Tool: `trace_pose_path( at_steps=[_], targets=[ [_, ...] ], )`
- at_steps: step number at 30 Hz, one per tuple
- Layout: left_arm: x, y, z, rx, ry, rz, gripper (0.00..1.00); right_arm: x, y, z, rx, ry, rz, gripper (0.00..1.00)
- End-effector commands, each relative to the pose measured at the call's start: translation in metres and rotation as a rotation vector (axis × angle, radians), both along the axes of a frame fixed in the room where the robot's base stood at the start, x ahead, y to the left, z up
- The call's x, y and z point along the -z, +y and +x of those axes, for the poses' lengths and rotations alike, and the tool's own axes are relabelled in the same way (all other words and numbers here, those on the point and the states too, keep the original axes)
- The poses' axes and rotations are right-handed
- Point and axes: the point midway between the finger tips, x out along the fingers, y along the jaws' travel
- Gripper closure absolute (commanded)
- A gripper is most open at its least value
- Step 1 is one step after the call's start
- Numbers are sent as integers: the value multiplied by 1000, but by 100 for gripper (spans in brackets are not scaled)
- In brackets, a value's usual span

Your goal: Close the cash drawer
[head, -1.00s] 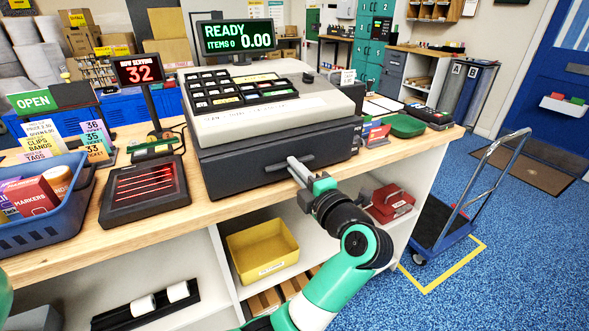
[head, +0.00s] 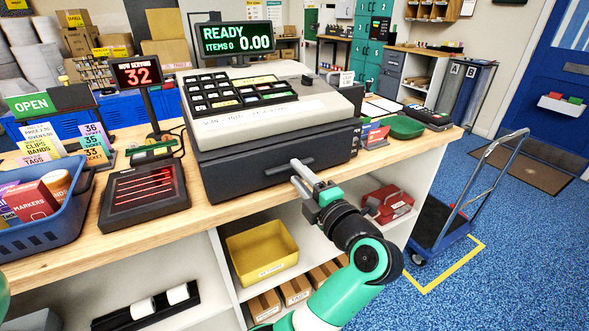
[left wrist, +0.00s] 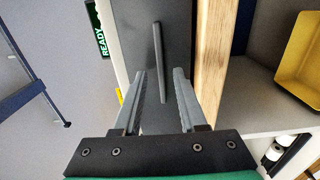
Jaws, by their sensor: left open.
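The cash drawer (head: 235,178) is the dark grey unit under the cash register (head: 255,105) on the wooden counter. No open tray shows, and its front looks in line with the casing. Its bar handle (head: 290,165) faces me; in the left wrist view the handle (left wrist: 158,62) lies ahead, between the lines of the fingers. My left gripper (head: 299,166) is just in front of the drawer, near the handle's right end. In the left wrist view its two fingers (left wrist: 162,75) are apart with nothing between them. I cannot tell whether the tips touch the drawer front. My right gripper is not in view.
Below are a yellow bin (head: 262,252) and red box (head: 387,203). A hand cart (head: 440,220) stands on the floor at right.

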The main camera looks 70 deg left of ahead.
Motion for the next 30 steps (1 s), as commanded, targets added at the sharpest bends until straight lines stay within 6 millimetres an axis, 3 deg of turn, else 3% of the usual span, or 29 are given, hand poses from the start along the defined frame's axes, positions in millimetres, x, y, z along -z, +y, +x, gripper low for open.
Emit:
trace_pose_path(
  at_steps=[6, 12, 30],
  targets=[
    [-2, -55, 5, 6, 2, -3, 59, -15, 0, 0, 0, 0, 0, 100],
    [0, -86, 6, 3, 2, -4, 59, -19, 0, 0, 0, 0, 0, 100],
    [1, -91, 6, 1, 1, -4, 59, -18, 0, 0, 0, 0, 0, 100]
  ],
)
